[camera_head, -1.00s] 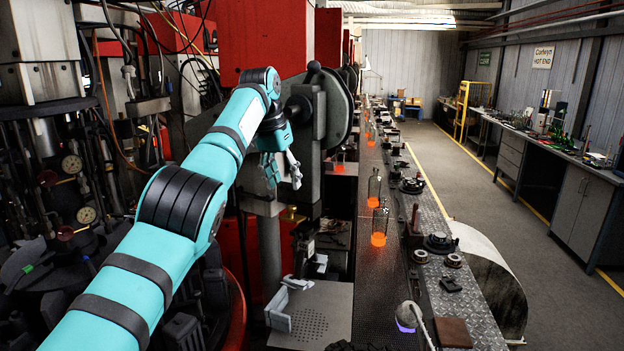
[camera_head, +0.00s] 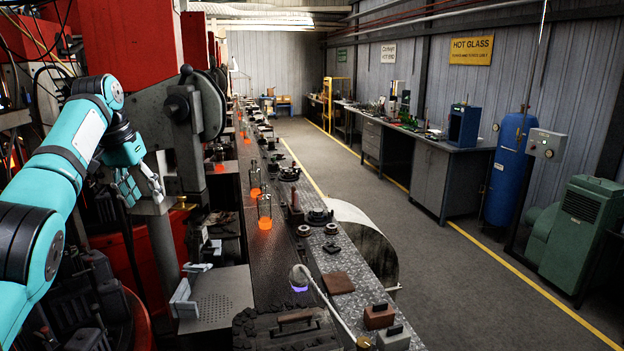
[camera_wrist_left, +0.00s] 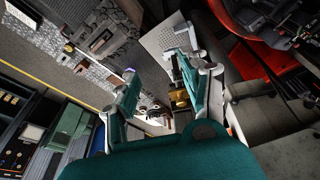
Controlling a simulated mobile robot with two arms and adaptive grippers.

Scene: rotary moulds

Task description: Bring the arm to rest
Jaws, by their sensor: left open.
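My left arm comes in from the left in the head view, teal with dark bands. Its left gripper (camera_head: 141,186) hangs at the arm's end in front of the grey machine part, with its fingers apart and nothing between them. It also shows in the left wrist view (camera_wrist_left: 158,70), where the two fingers stand wide apart. A small brass-coloured part (camera_wrist_left: 178,96) lies beyond the fingers in that view. My right gripper is in neither view.
Glass bottles with glowing orange bases (camera_head: 264,212) stand on the dark conveyor (camera_head: 262,262). A perforated plate (camera_head: 218,300) lies below the gripper. The aisle floor (camera_head: 440,250) on the right is clear.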

